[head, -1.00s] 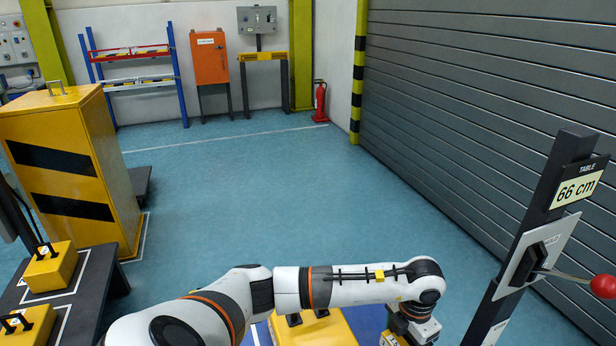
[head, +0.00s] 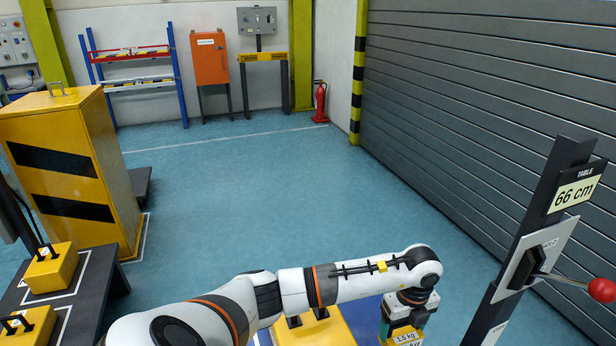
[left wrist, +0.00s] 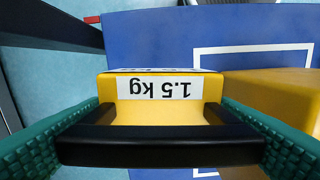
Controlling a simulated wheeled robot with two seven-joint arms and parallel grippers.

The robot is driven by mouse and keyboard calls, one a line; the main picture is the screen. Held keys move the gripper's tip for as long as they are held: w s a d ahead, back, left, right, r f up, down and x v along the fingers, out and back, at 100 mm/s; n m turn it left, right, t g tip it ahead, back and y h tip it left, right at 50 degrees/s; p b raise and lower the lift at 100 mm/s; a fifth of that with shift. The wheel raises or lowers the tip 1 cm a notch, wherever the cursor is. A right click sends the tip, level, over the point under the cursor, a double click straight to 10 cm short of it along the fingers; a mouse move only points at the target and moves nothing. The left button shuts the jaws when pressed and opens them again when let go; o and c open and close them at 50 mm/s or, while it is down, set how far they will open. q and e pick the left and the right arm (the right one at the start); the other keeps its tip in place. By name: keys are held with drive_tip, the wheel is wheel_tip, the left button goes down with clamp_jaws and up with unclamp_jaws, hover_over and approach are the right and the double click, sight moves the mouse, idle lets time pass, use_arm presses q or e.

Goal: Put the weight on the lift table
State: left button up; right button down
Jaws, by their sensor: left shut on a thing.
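My left gripper (head: 408,318) is shut on the black handle of a yellow weight (head: 404,338) labelled 1.5 kg, at the bottom of the head view. The left wrist view shows the green finger pads on both sides of the handle, and the label of the weight (left wrist: 160,88) upside down. The blue lift table (head: 366,316), with white outlines, is partly hidden by my arm; its top fills much of the left wrist view (left wrist: 150,40). I cannot tell whether the weight touches it. My right gripper is not in view.
A larger yellow block (head: 322,330) with black handles is on the blue top, left of the held weight. At right stands a post with a 66 cm sign (head: 574,192) and a red-knobbed lever (head: 602,290). Two yellow weights rest on a dark stand (head: 92,300) at left.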

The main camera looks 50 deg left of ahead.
use_arm(q)
drive_tip(key=shift+w+r+n, duration=0.15)
drive_tip(key=shift+n, duration=0.35)
wheel_tip(320, 180, down, 10)
drive_tip(key=b, duration=0.8)
drive_tip(key=shift+b, duration=0.35)
drive_tip(key=o, duration=1.9)
drive_tip(key=shift+f, duration=0.25)
drive_tip(key=shift+o, duration=0.3)
drive_tip(key=shift+s, duration=0.2)
drive_tip(key=shift+r, duration=0.2)
